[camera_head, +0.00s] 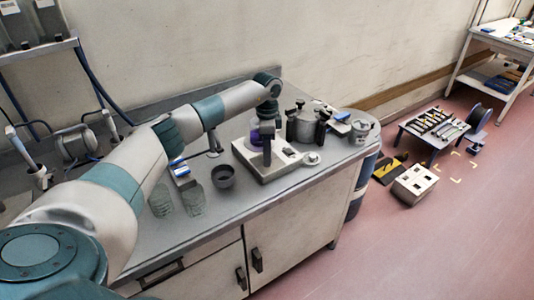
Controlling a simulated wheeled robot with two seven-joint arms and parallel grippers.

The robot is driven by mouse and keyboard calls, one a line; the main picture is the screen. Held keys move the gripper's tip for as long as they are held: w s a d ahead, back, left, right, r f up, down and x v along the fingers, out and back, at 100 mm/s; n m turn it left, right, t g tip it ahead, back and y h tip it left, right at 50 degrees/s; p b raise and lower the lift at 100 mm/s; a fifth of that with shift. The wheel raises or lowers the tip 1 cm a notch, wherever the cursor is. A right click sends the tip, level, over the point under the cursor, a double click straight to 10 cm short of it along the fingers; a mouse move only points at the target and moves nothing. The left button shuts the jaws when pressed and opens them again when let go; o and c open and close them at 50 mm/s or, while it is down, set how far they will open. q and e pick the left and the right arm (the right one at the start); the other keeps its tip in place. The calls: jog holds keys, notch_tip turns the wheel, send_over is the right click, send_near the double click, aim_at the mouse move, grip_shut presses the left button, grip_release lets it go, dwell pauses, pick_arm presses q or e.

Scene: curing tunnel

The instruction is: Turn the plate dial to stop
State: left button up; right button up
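The plate (272,166) is a pale, boxy unit on the grey bench top. A small round light knob, which looks like the dial (311,158), is at its right front corner. A vessel with purple contents (255,139) stands at the plate's back left. My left arm reaches in from the left, and my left gripper (267,122) points down over the plate, left of the knob and apart from it. The dark gripper parts blend with the dark items behind, so its opening is unclear. My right gripper is not in view.
A grey pot with black-topped parts beside it (303,127) stands behind the plate. A white tub (361,129) is at the bench's right end. A dark bowl (223,176) and clear glasses (194,199) stand left of the plate. The front bench edge runs close to the knob.

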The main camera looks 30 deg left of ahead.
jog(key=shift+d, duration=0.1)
pick_arm(q)
jog(key=shift+r+b, duration=0.35)
jog(key=shift+r, duration=0.45)
notch_tip(320, 180, up, 16)
jog(key=b, duration=0.4)
jog(key=shift+w+a+f, duration=0.15)
jog(key=shift+w+a, duration=0.1)
jog(key=shift+w, duration=0.05)
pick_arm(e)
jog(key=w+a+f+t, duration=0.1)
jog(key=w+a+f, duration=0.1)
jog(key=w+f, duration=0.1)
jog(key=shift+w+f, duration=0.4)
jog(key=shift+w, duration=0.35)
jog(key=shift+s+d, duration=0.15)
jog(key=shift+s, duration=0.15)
